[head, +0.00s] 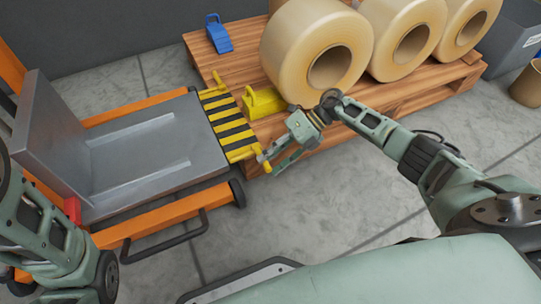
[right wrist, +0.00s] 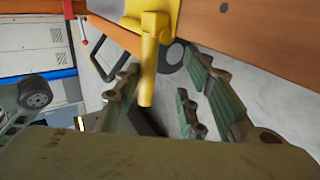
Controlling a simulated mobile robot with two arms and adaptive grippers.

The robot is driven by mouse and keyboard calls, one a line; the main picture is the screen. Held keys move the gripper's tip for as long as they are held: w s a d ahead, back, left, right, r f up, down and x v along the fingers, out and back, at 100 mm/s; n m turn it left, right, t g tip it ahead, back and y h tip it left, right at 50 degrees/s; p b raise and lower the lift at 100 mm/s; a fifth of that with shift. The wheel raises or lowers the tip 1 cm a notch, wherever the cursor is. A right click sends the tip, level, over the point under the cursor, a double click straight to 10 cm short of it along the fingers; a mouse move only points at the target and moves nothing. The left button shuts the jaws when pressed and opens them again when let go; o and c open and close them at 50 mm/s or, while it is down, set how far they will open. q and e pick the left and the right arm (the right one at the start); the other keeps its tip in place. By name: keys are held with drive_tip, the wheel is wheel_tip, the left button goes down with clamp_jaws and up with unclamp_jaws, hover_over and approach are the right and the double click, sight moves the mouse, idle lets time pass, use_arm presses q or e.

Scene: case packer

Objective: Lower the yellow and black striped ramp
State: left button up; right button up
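The yellow and black striped ramp (head: 229,122) spans from the right end of the grey cart platform (head: 150,150) to the edge of the wooden pallet (head: 395,100). It looks nearly flat; I cannot tell whether it rests on the pallet. A yellow handle (head: 265,162) sticks out at its near end. My right gripper (head: 270,159) is at this handle. In the right wrist view the handle (right wrist: 147,70) lies between the spread fingers (right wrist: 160,105), with gaps at its sides. My left arm shows at the lower left; its gripper is not visible.
Large tan rolls (head: 317,55) stand on the pallet. A yellow wedge (head: 265,101) sits beside the ramp and a blue wedge (head: 218,33) at the pallet's far left corner. The cart has an orange frame and a black side bar (head: 165,238). The grey floor in front is clear.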

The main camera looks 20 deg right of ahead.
idle(0.3)
drive_tip(key=v, duration=1.2)
drive_tip(key=shift+r, duration=0.1)
